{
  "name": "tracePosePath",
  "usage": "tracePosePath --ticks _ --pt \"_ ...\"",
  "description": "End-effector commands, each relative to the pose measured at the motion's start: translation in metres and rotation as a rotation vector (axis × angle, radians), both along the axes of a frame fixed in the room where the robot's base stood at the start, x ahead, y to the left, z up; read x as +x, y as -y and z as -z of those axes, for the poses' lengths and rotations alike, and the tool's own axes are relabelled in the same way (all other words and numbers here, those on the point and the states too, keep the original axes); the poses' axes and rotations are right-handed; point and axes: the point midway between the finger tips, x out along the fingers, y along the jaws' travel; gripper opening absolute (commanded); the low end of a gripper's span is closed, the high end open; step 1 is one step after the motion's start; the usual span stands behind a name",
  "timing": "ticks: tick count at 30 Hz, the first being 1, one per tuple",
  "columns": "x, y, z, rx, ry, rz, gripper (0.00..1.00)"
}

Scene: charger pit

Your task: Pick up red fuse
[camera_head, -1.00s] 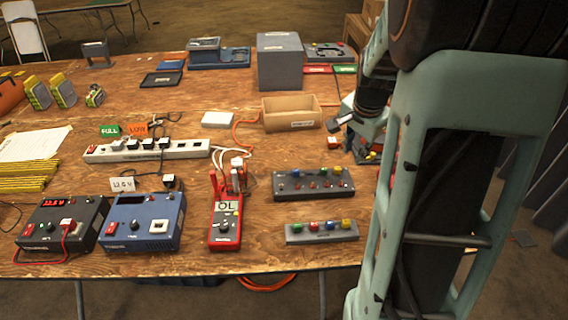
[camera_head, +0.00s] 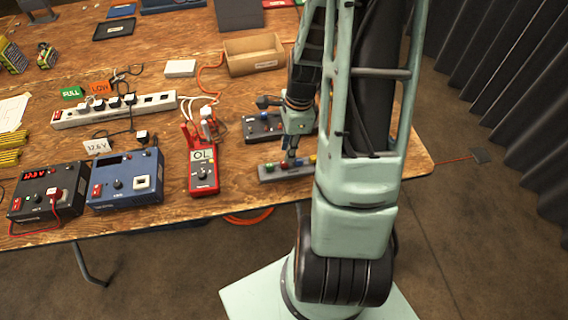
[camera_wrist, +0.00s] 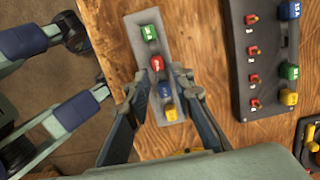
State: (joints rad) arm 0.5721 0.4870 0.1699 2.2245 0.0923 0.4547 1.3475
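The red fuse (camera_wrist: 157,63) stands in a grey holder strip (camera_wrist: 138,28), between a green fuse (camera_wrist: 149,33) and a blue fuse (camera_wrist: 164,89). A yellow fuse (camera_wrist: 170,113) is at the near end. In the wrist view my gripper (camera_wrist: 160,70) is open, its fingertips on either side of the strip around the red fuse. I cannot tell whether they touch it. In the head view my gripper (camera_head: 291,154) is low over the strip (camera_head: 267,177). The red fuse (camera_head: 284,165) shows just beside the fingers, and the blue fuse is mostly hidden.
A red multimeter (camera_head: 203,172) is to the left, with blue (camera_head: 126,180) and black (camera_head: 47,194) power units beyond. The table's front edge is close to the strip.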

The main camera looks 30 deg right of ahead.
Motion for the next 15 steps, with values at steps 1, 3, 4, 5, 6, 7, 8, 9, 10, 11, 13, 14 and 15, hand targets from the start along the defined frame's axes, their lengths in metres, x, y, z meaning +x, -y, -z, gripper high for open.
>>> tracePosePath --ticks 1,3,4,5,6,7,8,9,10,11,13,14,15 --pt "-0.001 -0.001 0.003 0.002 -0.003 0.0 0.22" --pt "-0.001 -0.004 0.01 0.003 -0.003 0.0 0.22" --pt "-0.001 -0.005 0.014 0.003 -0.003 -0.001 0.22" --pt "-0.001 -0.006 0.018 0.003 -0.004 -0.002 0.22" --pt "-0.002 -0.007 0.024 0.003 -0.004 -0.002 0.22" --pt "-0.002 -0.009 0.028 0.003 -0.004 -0.001 0.22" --pt "-0.002 -0.01 0.032 0.003 -0.003 -0.001 0.22" --pt "-0.001 -0.009 0.037 0.002 -0.003 -0.001 0.22" --pt "-0.001 -0.01 0.04 0.002 -0.002 -0.001 0.22" --pt "-0.001 -0.01 0.043 0.002 -0.003 0.0 0.22" --pt "0.0 -0.011 0.048 0.002 -0.002 0.0 0.22" --pt "0.0 -0.011 0.049 0.001 -0.002 -0.001 0.22" --pt "0.0 -0.011 0.05 0.0 -0.001 -0.001 0.22"
